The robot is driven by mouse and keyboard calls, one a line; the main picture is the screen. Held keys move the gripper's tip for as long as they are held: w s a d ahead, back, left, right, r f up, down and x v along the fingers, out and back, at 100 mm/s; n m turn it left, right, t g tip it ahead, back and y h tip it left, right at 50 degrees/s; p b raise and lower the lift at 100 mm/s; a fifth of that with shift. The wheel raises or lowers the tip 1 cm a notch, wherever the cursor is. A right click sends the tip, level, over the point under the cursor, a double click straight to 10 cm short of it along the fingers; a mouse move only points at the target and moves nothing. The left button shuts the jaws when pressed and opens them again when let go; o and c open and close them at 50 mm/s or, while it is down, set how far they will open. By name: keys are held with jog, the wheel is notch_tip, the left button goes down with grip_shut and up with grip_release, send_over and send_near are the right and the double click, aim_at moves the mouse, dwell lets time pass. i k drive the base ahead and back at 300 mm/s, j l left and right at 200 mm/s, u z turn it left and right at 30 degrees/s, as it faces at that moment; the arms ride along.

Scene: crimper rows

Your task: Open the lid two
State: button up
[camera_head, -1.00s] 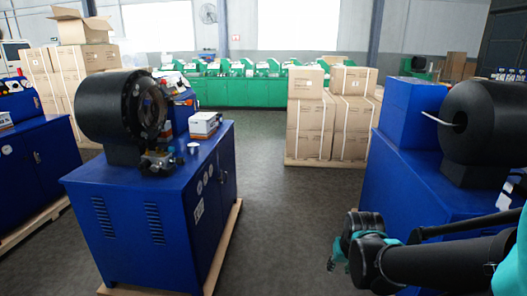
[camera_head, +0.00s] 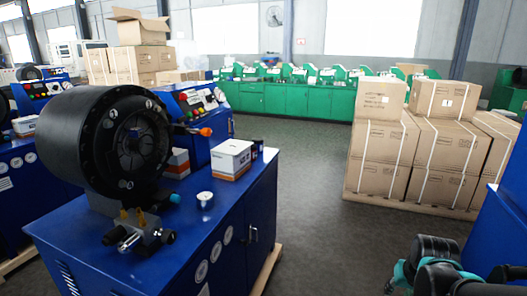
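No part is clearly marked as lid two, and I cannot tell which thing it is. A blue crimper cabinet (camera_head: 190,245) stands at the left front, with a black round crimper head (camera_head: 85,140) on top. Its side facing right has doors with a handle (camera_head: 252,234); they look shut. A white box (camera_head: 232,158) and a small white cup-like item (camera_head: 205,200) stand on the cabinet top. The end of my arm, with my gripper (camera_head: 397,277), shows black and teal at the bottom right, apart from the cabinet. Its fingers are too cut off to judge.
Stacked cartons (camera_head: 380,150) on a pallet stand at the right. A blue cabinet edge (camera_head: 503,225) is at the far right. Green machines (camera_head: 300,95) line the back. Dark floor (camera_head: 310,200) lies clear between the left cabinet and the cartons.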

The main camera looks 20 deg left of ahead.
aim_at(232, 147)
jog(key=i, duration=1.85)
jog(key=i+u, duration=0.2)
jog(key=u, duration=0.25)
jog(key=i+l+u, duration=0.1)
jog(key=u, duration=0.3)
jog(key=i+l+u, duration=0.2)
jog(key=u, duration=0.25)
jog(key=i+u, duration=0.1)
jog(key=u, duration=1.05)
jog(key=i+l, duration=0.1)
jog(key=l, duration=0.4)
jog(key=i+l, duration=0.1)
jog(key=l, duration=0.4)
jog(key=l+u, duration=0.45)
jog(key=l, duration=0.65)
